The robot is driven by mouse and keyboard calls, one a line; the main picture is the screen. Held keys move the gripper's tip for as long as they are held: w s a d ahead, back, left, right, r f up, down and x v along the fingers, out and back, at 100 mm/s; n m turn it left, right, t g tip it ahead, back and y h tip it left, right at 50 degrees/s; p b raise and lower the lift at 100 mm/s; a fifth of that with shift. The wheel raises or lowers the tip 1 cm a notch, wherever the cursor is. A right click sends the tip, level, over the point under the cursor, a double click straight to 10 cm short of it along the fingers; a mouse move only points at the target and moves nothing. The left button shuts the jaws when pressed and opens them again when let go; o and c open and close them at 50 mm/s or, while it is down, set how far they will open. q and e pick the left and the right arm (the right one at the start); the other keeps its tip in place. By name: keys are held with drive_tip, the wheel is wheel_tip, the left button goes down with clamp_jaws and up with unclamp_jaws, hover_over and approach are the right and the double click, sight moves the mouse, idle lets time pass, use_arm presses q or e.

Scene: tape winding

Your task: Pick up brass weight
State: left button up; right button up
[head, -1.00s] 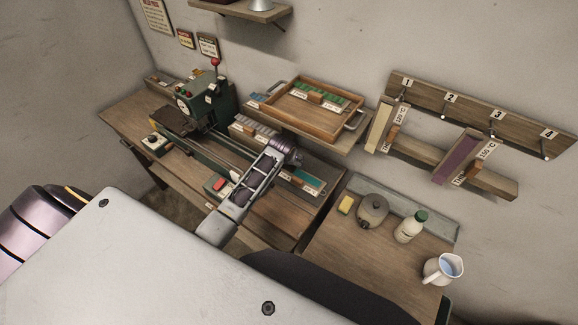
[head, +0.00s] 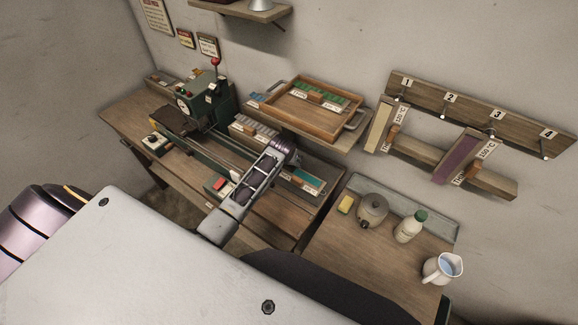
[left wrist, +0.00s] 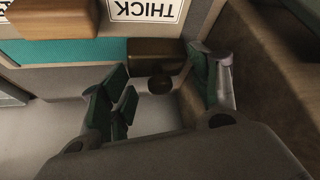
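In the left wrist view, a dark brown-gold block with a round knob (left wrist: 158,56), which looks like the brass weight, sits at the end of a teal strip in a grey tray. My left gripper (left wrist: 165,88) is open, with green-padded fingers on either side of the knob and visible gaps to it. In the head view my left arm reaches over the bench to the teal compartment, and the gripper (head: 285,152) points down there. The weight is hidden behind the arm in that view. My right gripper is not in view.
A THICK label (left wrist: 146,9) and a wooden block (left wrist: 60,19) lie close by the tray. A green winding machine (head: 205,100) stands left, a wooden tray (head: 310,128) behind. A side table holds a kettle-like pot (head: 372,211), a bottle (head: 410,226) and a jug (head: 442,269).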

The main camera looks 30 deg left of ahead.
use_arm(q)
drive_tip(key=c, duration=0.5)
drive_tip(key=shift+c, duration=0.2)
drive_tip(key=shift+r, duration=0.2)
